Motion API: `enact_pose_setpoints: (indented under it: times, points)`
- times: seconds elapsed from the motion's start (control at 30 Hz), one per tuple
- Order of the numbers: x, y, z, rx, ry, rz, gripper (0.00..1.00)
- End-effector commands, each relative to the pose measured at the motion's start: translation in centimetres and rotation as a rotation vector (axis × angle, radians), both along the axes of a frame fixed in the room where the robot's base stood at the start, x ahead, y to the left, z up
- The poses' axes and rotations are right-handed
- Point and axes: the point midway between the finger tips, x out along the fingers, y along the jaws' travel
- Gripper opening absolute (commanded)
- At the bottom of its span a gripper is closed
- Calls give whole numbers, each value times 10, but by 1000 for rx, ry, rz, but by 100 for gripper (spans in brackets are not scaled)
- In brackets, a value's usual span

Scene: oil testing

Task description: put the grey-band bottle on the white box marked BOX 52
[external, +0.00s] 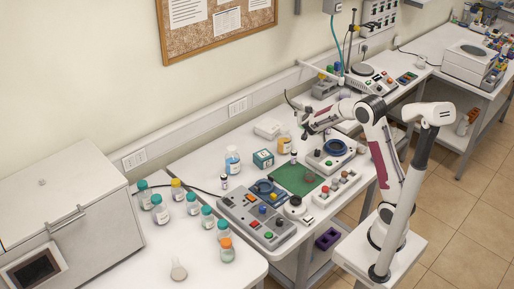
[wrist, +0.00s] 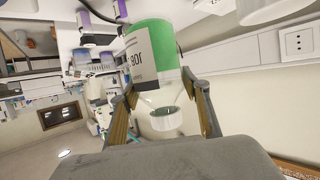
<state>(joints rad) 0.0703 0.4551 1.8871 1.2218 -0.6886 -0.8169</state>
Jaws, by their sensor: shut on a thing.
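My gripper (external: 306,132) is above the back part of the middle table in the external view. In the wrist view, my gripper (wrist: 160,92) has its fingers on both sides of a bottle (wrist: 150,52) with a green band, a white label and a pale ringed end towards the palm. It is shut on this bottle. I cannot make out a grey band, and the bottle is too small to tell in the external view. A white box (external: 268,128) lies to the left of the gripper near the wall; its marking is unreadable.
An amber bottle (external: 285,144) stands close below the gripper, beside a teal box (external: 263,158). A green mat (external: 290,178) and control panel (external: 257,215) fill the table's front. Several capped bottles stand on the left table.

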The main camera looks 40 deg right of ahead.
Motion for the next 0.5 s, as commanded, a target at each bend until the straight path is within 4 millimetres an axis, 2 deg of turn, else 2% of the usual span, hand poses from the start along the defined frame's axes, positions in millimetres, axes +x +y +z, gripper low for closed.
enact_pose_setpoints:
  times: [0.27,0.5]
  points:
    - [4,3,-7,-2,0,5,0]
    - [31,12,-2,-1,-3,23,0]
